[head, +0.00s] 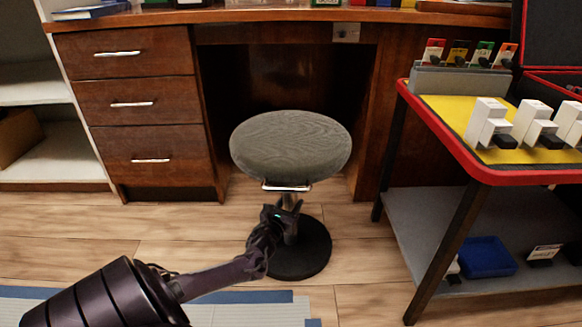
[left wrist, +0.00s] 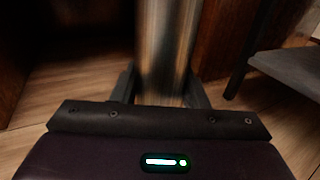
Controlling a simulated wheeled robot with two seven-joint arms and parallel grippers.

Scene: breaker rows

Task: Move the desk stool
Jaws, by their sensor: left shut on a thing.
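My left gripper (head: 287,211) is at the post, below the seat. In the left wrist view the metal post (left wrist: 166,50) rises between the two fingers of my left gripper (left wrist: 162,92), which is shut on it. My right gripper is not in view.
The wooden desk (head: 150,143) with drawers stands behind and left of the stool. A red-edged cart (head: 455,150) with breakers on a yellow top stands to the right, its front leg near the floor's open part.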

